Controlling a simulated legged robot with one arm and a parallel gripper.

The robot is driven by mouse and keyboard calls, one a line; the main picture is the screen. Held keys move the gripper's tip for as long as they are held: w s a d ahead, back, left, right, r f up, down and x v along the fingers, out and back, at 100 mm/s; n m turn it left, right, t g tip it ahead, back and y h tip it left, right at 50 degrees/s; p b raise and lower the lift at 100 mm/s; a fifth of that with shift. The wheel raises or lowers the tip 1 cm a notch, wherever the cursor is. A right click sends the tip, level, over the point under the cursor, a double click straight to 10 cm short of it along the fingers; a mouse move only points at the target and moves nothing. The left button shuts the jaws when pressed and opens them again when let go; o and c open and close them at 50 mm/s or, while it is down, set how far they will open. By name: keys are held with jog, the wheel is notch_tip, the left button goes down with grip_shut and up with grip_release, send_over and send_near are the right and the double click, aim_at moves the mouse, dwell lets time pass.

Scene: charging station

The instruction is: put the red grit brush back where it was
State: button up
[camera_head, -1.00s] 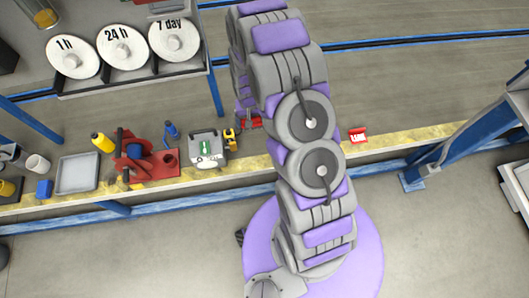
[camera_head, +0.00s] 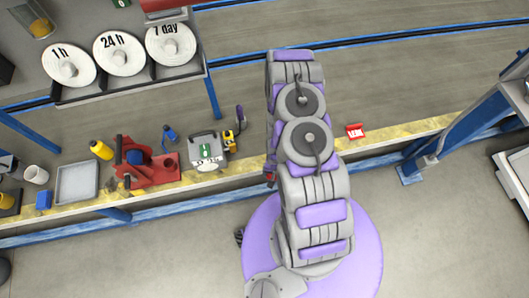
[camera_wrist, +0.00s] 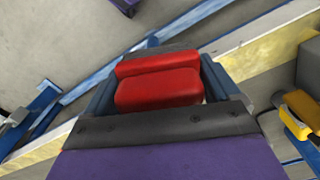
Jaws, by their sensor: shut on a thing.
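In the wrist view my gripper (camera_wrist: 157,64) is shut on a red block-like thing with two rounded red parts, which I take for the red grit brush (camera_wrist: 158,90). Its underside and far end are hidden. It is above the yellow-topped ledge; I cannot tell whether it touches. In the head view my arm hides most of the gripper, and only a small red patch (camera_head: 269,177) shows at the arm's left edge. A small red item with white markings (camera_head: 355,131) lies on the ledge, right of my arm.
The yellow-topped ledge (camera_head: 402,132) runs across the view. Left of my arm stand a yellow tool (camera_head: 229,140), a grey box with a green label (camera_head: 206,151), a red clamp-like device (camera_head: 150,168), a yellow bottle (camera_head: 101,149) and a grey tray (camera_head: 77,184). The ledge right of the red item is clear.

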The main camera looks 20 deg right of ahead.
jog(key=shift+s+f, duration=0.15)
jog(key=shift+s, duration=0.2)
jog(key=shift+w+f, duration=0.15)
jog(key=shift+w, duration=0.05)
jog(key=b, duration=0.3)
send_over(265, 151)
jog(key=shift+f, duration=0.7)
notch_tip(265, 151, down, 4)
jog(key=shift+r+b, duration=0.2)
jog(key=shift+b, duration=0.5)
jog(key=shift+r, duration=0.1)
jog(key=o, duration=0.7)
jog(key=shift+c, duration=0.2)
